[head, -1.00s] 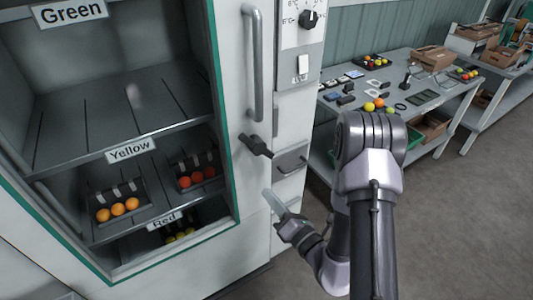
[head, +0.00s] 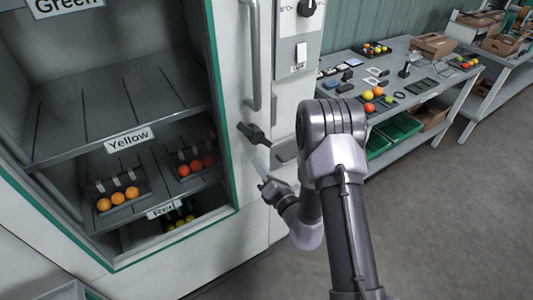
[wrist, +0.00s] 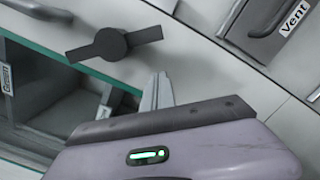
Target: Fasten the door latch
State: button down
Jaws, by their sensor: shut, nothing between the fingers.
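The door latch (head: 254,133) is a dark turning bar on the white door frame, below the long vertical handle, slanting down to the right in the head view. In the wrist view the latch (wrist: 112,45) shows a round hub with an arm to each side. My gripper (head: 260,164) is shut and empty, just below the latch. Its pale fingers (wrist: 158,88) point up close beneath the latch's right arm in the wrist view, with a small gap. The green-edged cabinet door (head: 222,140) appears closed; whether the latch engages anything cannot be told.
The vertical door handle (head: 252,55) stands above the latch. Shelves behind the door hold orange, red and yellow-green tomatoes in trays. A packing table (head: 425,75) stands right; the floor is open in front.

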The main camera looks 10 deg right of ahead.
aim_at(270, 143)
jog(key=shift+w+d+r, duration=0.45)
jog(key=shift+d+r, duration=0.2)
jog(key=shift+w+d+r, duration=0.45)
jog(key=shift+d+r, duration=0.15)
jog(key=shift+d, duration=0.05)
jog(key=shift+w+d+r+n, duration=0.1)
jog(key=shift+d+n, duration=0.1)
jog(key=shift+n, duration=0.3)
jog(key=n, duration=0.1)
jog(key=d+r+n+b, duration=0.1)
jog(key=n, duration=0.1)
jog(key=d+n, duration=0.1)
jog(key=shift+w+r+n, duration=0.15)
jog(key=shift+w+n, duration=0.15)
jog(key=shift+n, duration=0.1)
jog(key=r+n, duration=0.1)
jog(key=d+r+n, duration=0.1)
jog(key=n, duration=0.1)
jog(key=shift+w+d+n+y, duration=0.2)
jog(key=shift+n+y, duration=0.1)
jog(key=shift+y, duration=0.1)
jog(key=shift+r, duration=0.2)
